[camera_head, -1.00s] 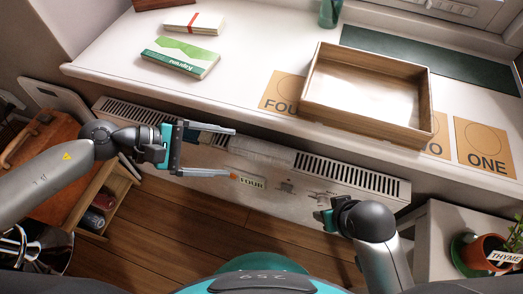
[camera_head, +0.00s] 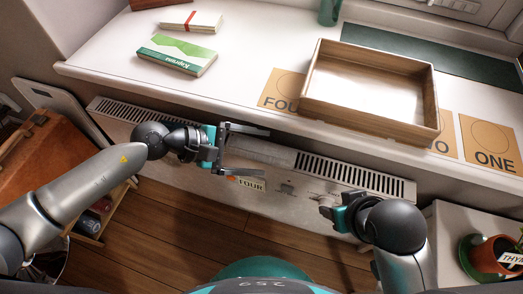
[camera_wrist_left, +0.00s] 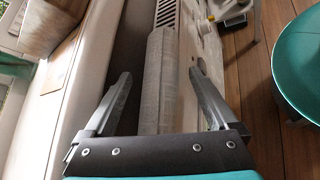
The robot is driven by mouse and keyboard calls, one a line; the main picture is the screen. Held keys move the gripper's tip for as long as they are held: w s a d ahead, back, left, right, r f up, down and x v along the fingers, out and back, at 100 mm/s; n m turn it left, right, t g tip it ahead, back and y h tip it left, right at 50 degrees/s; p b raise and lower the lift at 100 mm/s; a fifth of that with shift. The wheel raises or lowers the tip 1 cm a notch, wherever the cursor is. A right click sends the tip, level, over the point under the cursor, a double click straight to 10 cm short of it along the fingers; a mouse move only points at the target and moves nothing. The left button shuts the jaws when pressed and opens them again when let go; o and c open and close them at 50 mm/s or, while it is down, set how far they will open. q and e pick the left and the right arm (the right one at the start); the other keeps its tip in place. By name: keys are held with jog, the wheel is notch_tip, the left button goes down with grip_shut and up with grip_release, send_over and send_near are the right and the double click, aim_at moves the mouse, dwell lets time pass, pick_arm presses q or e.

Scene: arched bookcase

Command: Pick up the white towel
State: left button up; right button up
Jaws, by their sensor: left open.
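The white towel (camera_head: 272,153) looks pale grey and lies over the top of the radiator (camera_head: 365,180), below the sill's front edge. In the left wrist view the towel (camera_wrist_left: 158,75) runs lengthwise between the two fingers. My left gripper (camera_head: 266,152) is open at the towel, one finger on its sill side and the other on its room side. I cannot tell whether the fingers touch it. The near end of the towel is partly hidden by the gripper. My right gripper (camera_head: 327,208) is in front of the radiator, away from the towel; its jaw opening is unclear.
The sill (camera_head: 240,90) overhangs just behind the radiator. A potted plant (camera_head: 492,253) stands at lower right. Wooden floor is open below.

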pick_arm(q)
grip_shut()
dwell(0.7)
